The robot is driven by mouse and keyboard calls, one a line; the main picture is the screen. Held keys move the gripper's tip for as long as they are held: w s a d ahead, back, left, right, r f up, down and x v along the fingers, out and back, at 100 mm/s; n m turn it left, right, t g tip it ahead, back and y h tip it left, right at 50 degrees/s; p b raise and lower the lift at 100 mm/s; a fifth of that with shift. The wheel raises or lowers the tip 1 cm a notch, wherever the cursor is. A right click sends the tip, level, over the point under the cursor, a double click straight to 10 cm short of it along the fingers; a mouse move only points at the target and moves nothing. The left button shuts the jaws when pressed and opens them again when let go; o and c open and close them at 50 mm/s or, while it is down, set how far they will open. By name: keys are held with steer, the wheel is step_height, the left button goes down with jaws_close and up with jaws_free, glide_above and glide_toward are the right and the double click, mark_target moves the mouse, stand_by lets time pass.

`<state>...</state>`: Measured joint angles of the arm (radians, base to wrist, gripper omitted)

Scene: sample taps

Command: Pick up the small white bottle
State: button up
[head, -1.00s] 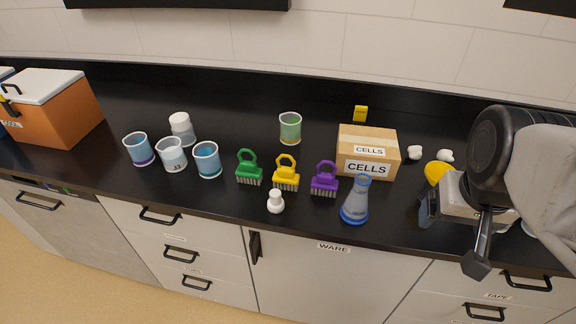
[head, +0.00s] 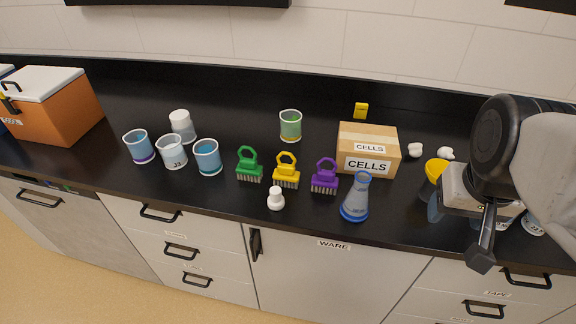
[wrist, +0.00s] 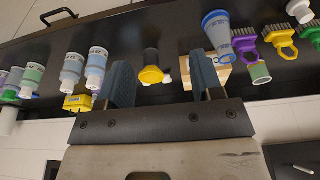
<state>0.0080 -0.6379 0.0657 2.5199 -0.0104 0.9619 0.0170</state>
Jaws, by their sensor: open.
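The small white bottle (head: 276,198) stands upright near the counter's front edge, in front of the yellow brush (head: 286,172). In the wrist view the bottle (wrist: 300,10) shows at the top right corner, partly cut off. My gripper (head: 459,218) is far to its right, over the right part of the counter. In the wrist view the jaws (wrist: 163,78) are apart with nothing held; a yellow and dark object (wrist: 151,72) shows between them, beyond the fingers.
A green brush (head: 249,165) and a purple brush (head: 324,177) flank the yellow one. A blue flask (head: 355,199) and the CELLS box (head: 367,150) stand between bottle and gripper. Several cups, including a blue cup (head: 207,157), are left. The counter just left of the bottle is clear.

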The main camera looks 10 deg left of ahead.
steer(key=w+v, duration=0.1)
steer(key=v, duration=0.3)
steer(key=w+a+n+t, duration=0.2)
steer(key=w+a+t, duration=0.25)
steer(key=w, duration=0.35)
steer(key=n+t+y, duration=0.3)
steer(key=n+y, duration=0.4)
steer(key=y, duration=0.2)
glide_above(278, 194)
steer(key=s+d, duration=0.3)
steer(key=f, duration=2.1)
steer(key=shift+s+a+f, duration=0.1)
steer(key=shift+s+f, duration=0.1)
steer(key=shift+w+a, duration=0.15)
steer(key=shift+x, duration=1.1)
